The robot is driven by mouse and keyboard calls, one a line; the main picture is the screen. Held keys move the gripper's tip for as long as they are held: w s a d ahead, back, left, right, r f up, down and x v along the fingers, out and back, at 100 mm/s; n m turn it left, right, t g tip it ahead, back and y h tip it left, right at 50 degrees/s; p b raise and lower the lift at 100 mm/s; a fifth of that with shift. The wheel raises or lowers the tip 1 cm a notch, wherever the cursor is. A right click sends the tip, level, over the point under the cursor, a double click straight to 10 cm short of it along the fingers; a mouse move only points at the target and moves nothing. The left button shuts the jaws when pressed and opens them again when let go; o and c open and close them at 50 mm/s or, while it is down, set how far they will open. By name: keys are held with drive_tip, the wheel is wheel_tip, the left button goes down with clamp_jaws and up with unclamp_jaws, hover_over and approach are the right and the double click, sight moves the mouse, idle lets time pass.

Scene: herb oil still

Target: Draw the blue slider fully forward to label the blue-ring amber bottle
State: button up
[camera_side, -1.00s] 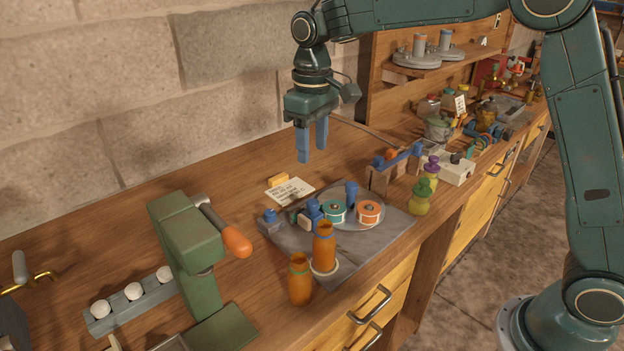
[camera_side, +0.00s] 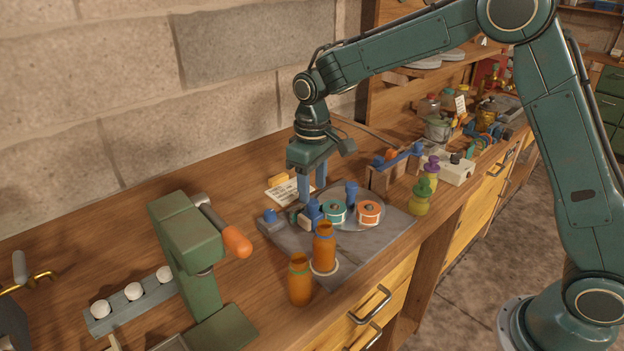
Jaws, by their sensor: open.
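The blue-ring amber bottle (camera_side: 324,249) stands upright on a pale round seat at the front of the grey labelling plate (camera_side: 375,241). Just behind it is a small blue slider (camera_side: 311,214) with a pale block beside it. A second blue knob (camera_side: 270,216) sits at the plate's left corner; I cannot tell which blue part is the slider proper. My gripper (camera_side: 312,192) is open, pointing down just above and behind the slider, with nothing visible between its blue fingers. The fingertips are partly hidden behind the blue parts.
Another amber bottle (camera_side: 300,280) with a green ring stands off the plate at front left. Teal (camera_side: 334,212) and orange (camera_side: 369,213) reels sit right of the slider. A green press (camera_side: 190,255) stands left, and green (camera_side: 421,197) and purple-topped bottles stand right.

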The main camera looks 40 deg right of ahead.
sight(313, 202)
drive_tip(key=shift+f, duration=2.2)
clamp_jaws()
